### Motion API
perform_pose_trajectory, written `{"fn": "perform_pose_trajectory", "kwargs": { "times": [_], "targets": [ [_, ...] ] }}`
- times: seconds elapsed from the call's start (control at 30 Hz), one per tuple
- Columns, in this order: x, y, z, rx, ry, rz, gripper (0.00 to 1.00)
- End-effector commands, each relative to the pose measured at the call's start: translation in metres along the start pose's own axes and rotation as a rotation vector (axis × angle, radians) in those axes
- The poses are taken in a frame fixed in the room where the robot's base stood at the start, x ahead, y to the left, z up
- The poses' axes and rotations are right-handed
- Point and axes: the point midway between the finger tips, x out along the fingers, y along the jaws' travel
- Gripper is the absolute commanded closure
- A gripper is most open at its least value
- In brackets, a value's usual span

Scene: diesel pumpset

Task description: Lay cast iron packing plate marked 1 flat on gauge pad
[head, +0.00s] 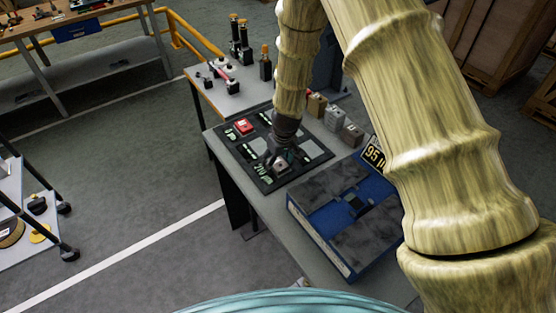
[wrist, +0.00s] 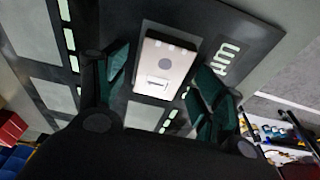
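A pale grey plate marked 1 (wrist: 163,68) lies face up on the black gauge mat (wrist: 215,20), over a light pad (wrist: 143,117) that shows beyond its edge. My gripper (wrist: 163,75) is over it, with one dark green finger on each side. A gap shows between the left finger and the plate; the right finger is very close, and contact is hard to tell. In the head view my gripper (head: 282,161) is low over the front of the mat (head: 272,185), near the green "210 µm" lettering, and partly hides the plate (head: 280,166).
A red block (head: 243,127) sits on another pad at the mat's back left. Several tan and grey blocks (head: 334,117) stand along the right. A blue case (head: 345,215) with dark panels and a "95" sign (head: 374,154) are nearby.

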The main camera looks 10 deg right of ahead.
Motion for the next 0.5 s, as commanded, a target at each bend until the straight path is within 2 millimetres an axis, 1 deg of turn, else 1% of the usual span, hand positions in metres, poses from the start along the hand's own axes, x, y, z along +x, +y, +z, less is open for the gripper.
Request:
{"fn": "perform_pose_trajectory", "kwargs": {
  "times": [0.3, 0.43, 0.5],
  "targets": [
    [-0.001, 0.0, 0.001, 0.0, -0.001, 0.0, 0.31],
    [-0.01, 0.0, 0.0, -0.001, -0.001, 0.0, 0.31],
    [-0.019, 0.0, 0.0, -0.002, 0.0, 0.0, 0.31]
  ]
}}
